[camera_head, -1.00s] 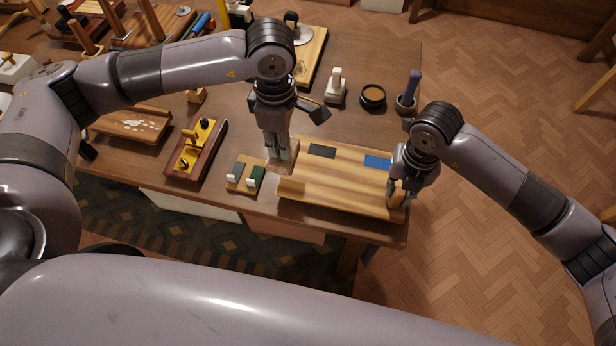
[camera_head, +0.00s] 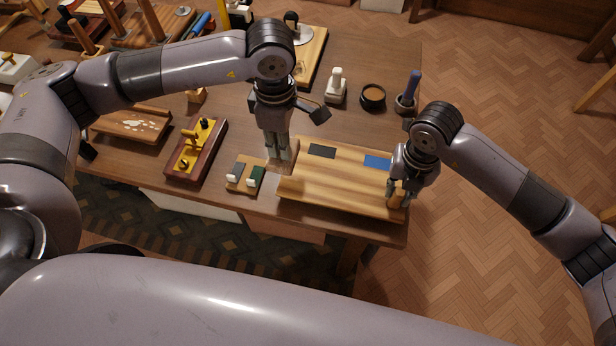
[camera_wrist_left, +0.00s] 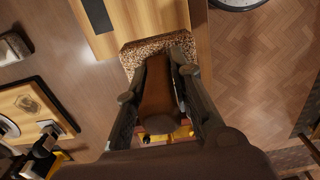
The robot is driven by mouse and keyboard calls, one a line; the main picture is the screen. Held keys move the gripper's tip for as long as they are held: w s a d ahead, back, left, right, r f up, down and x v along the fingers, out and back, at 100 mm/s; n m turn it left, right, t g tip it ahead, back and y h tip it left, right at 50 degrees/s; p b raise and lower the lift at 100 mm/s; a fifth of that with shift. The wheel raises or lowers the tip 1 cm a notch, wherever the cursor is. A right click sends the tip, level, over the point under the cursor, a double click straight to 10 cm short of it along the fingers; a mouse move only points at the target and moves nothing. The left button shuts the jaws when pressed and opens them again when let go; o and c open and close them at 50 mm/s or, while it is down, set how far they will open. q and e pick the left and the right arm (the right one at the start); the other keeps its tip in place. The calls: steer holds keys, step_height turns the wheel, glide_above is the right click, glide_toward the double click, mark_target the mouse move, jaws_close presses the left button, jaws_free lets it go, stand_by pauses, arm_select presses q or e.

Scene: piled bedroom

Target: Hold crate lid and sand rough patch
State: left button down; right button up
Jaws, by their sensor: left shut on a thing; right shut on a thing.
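The crate lid (camera_head: 335,186), a pale striped wooden board with a dark patch (camera_head: 322,151) and a blue patch (camera_head: 377,162), lies at the table's front right. My left gripper (camera_head: 281,158) is shut on a brown block with a speckled base, apparently the sanding block (camera_wrist_left: 157,88), at the lid's left end. In the left wrist view the speckled base touches or overlaps the lid's end (camera_wrist_left: 130,22); which is unclear. My right gripper (camera_head: 397,190) is shut at the lid's right end, around an orange-brown piece that seems part of the lid. Its fingertips are partly hidden.
A small board (camera_head: 243,187) with grey and green pieces lies left of the lid. A yellow-topped fixture (camera_head: 182,160) stands further left. A white-handled tool (camera_head: 336,88), a round tin (camera_head: 372,96) and a cup (camera_head: 405,104) stand behind the lid.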

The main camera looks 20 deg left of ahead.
steer(key=o, duration=1.1)
steer(key=shift+c, duration=0.2)
steer(key=shift+o, duration=0.2)
steer(key=o, duration=0.4)
steer(key=shift+c, duration=0.2)
steer(key=shift+o, duration=0.5)
steer(key=o, duration=0.3)
steer(key=o, duration=0.4)
steer(key=shift+o, duration=0.6)
